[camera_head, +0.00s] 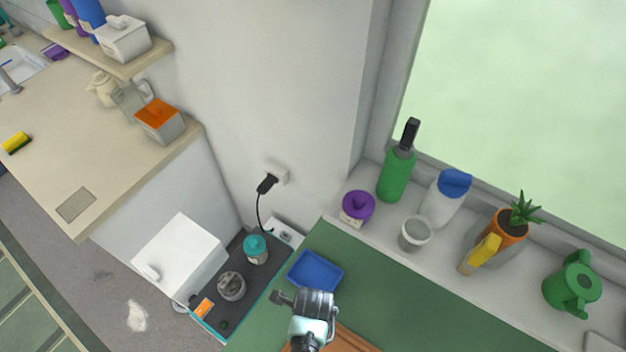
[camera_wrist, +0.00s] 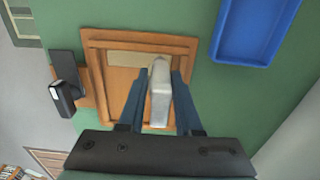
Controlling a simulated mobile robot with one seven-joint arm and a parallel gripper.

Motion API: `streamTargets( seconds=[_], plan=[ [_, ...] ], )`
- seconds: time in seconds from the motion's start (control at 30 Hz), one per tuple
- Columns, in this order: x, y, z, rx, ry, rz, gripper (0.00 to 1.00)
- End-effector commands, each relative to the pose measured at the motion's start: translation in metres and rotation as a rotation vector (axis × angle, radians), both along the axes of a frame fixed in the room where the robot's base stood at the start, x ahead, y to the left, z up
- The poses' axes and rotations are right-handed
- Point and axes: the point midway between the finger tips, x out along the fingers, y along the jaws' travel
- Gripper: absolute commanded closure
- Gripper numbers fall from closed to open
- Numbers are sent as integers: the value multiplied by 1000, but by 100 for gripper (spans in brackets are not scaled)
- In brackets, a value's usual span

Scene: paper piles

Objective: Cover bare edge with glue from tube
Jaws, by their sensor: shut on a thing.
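My gripper (camera_wrist: 161,78) is shut on a pale grey, tube-like thing (camera_wrist: 159,100), which stands between its two blue fingers in the wrist view. The held thing's far end reaches over a brown wooden panel (camera_wrist: 110,86) with a raised rim. A beige strip (camera_wrist: 138,60) lies across the panel's upper part, just beyond the held tube; it may be the bare edge. Whether the tube touches the panel is unclear. In the head view the panel (camera_head: 352,342) shows only partly, and my wrist hides the fingers and the tube.
A blue tray (camera_head: 315,271) lies on the green tabletop (camera_head: 400,285), right of the panel in the wrist view (camera_wrist: 255,30). A dark upright object (camera_wrist: 64,92) stands left of the panel. Bottles, a cup and a potted plant line the windowsill (camera_head: 385,218).

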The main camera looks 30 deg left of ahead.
Motion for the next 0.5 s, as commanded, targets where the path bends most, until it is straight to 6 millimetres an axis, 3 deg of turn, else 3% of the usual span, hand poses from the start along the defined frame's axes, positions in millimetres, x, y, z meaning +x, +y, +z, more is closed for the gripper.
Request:
streamTargets(
  seconds=[0.5],
  plan=[
    [-15,-1,-1,-2,7,1,100]
  ],
)
